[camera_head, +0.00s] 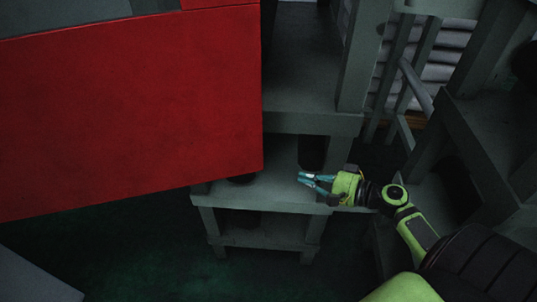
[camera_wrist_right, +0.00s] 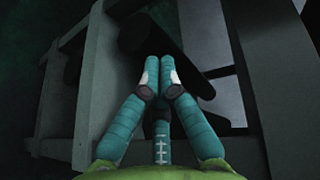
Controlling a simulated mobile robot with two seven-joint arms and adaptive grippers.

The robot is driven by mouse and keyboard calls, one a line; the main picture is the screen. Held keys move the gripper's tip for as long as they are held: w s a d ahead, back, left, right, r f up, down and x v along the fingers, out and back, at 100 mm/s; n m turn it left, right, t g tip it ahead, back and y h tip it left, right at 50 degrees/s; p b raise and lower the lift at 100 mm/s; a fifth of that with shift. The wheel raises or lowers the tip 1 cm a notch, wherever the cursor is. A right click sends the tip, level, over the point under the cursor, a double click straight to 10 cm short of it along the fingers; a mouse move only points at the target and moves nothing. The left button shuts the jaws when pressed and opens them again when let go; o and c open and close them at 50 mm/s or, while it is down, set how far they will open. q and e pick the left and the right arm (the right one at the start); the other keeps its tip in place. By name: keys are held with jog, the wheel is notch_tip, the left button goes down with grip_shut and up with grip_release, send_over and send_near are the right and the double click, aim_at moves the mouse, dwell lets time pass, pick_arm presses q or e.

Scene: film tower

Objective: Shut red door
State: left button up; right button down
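The red door (camera_head: 130,105) is a large flat panel filling the upper left of the head view. Its right edge stands in front of part of the grey shelving, and its lower edge slants down to the left. No hinge or handle shows. My right gripper (camera_head: 306,180) is to the right of the door's lower right corner, apart from it, in front of the grey shelves. In the right wrist view its teal fingers (camera_wrist_right: 159,64) come together at the tips with nothing seen between them. The door does not show in that view. My left gripper is not in view.
Grey shelving (camera_head: 300,122) stands behind the door and gripper, with a dark cylinder (camera_head: 312,152) on it close to the fingers. A grey frame (camera_head: 485,130) stands at the right. The dark floor (camera_head: 130,255) below the door looks clear.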

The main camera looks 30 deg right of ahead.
notch_tip(320, 180, up, 8)
jog(key=a+t+y, duration=0.1)
jog(key=a+y, duration=0.1)
jog(key=p+x, duration=0.3)
jog(key=x, duration=0.6)
jog(key=shift+w+n, duration=0.3)
